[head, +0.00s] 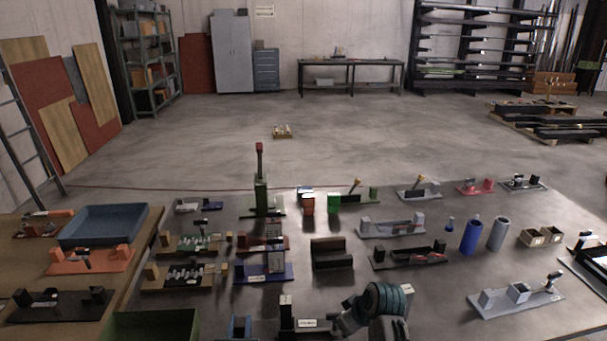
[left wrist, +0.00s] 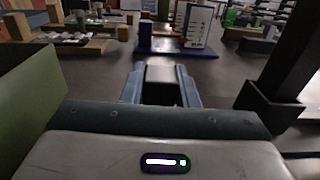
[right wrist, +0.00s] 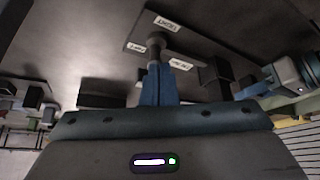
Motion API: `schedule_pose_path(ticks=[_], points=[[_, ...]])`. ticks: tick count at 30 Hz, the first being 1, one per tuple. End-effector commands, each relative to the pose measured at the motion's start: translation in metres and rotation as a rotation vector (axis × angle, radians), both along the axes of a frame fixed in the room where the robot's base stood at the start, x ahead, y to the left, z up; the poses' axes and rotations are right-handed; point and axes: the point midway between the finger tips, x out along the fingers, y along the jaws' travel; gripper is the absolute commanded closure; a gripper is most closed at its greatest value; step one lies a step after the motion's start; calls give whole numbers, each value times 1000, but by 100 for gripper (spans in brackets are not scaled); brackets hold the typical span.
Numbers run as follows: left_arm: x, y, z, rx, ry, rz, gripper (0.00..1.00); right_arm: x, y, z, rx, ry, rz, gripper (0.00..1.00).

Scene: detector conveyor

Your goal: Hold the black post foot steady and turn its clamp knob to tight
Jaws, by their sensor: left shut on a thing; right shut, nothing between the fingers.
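The black post foot (head: 285,312) stands at the front of the table, with a pale-topped upright and a white label beside it. In the right wrist view its dark plate (right wrist: 205,42) carries several white labels, and the clamp knob (right wrist: 156,46) stands out from it. My right gripper (right wrist: 160,85) is shut and empty, its tips close to the knob; contact cannot be told. My left gripper (head: 240,327) is shut on a dark block (left wrist: 160,77). Whether this block belongs to the foot is unclear. A black upright on a base (left wrist: 275,105) shows to its right.
A green bin (head: 150,325) is close on the left of my left gripper. A blue plate with an upright block (head: 265,272) and a black bracket (head: 331,255) lie beyond.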

Motion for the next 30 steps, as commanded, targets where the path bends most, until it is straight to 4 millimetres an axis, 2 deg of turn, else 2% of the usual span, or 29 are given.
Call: schedule_pose_path(ticks=[9, 30], points=[[0, 0, 0, -1, 1, 0, 100, -2, 5, 0, -1, 0, 0, 100], [0, 0, 0, -1, 1, 0, 100, -10, 3, 3, -1, -1, 0, 100]])
